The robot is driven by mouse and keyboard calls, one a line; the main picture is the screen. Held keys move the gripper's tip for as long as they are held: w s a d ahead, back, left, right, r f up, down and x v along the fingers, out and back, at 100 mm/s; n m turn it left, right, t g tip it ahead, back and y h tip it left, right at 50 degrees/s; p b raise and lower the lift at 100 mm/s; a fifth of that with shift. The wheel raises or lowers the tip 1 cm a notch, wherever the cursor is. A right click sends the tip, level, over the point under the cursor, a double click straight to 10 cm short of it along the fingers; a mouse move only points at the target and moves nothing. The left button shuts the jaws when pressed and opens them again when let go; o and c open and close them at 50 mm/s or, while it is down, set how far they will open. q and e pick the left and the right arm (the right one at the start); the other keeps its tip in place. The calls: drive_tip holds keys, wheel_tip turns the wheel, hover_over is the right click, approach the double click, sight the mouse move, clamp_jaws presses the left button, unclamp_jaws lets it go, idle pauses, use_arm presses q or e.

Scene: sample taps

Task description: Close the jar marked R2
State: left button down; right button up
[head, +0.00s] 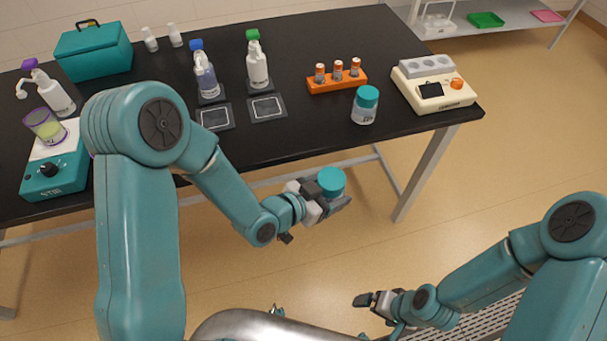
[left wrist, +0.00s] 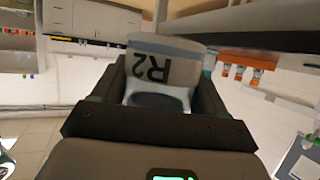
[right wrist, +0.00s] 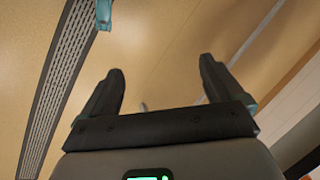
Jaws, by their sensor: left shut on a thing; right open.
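The jar marked R2 (left wrist: 155,66) shows between my left fingers in the left wrist view, its label upside down there. In the head view a round teal top (head: 331,178) sits above my left gripper (head: 330,203), in front of the table; the fingers hide what is under it. My left gripper is shut on this jar. I cannot tell how tightly the teal top sits on it. My right gripper (right wrist: 158,90) is open and empty, low at the front right in the head view (head: 368,301).
Another jar with a teal lid (head: 365,106) stands near the black table's (head: 330,130) front edge; its mark is too small to read surely. Around it are an orange vial rack (head: 337,84), a cream device (head: 434,95) and two dark square pads (head: 267,108). Open floor lies between my grippers.

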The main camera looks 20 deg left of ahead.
use_arm(q)
drive_tip(key=w+a+r+n+t+y, duration=0.2)
drive_tip(key=a+r+n+y, duration=0.5)
drive_tip(key=a, duration=0.7)
wheel_tip(320, 180, up, 2)
drive_tip(key=shift+w+r+t+y, duration=0.15)
drive_tip(key=shift+w+t+y, duration=0.15)
drive_tip(key=shift+t+y, duration=0.1)
use_arm(e)
drive_tip(key=c, duration=1)
drive_tip(key=shift+o, duration=0.2)
drive_tip(key=shift+w, duration=0.15)
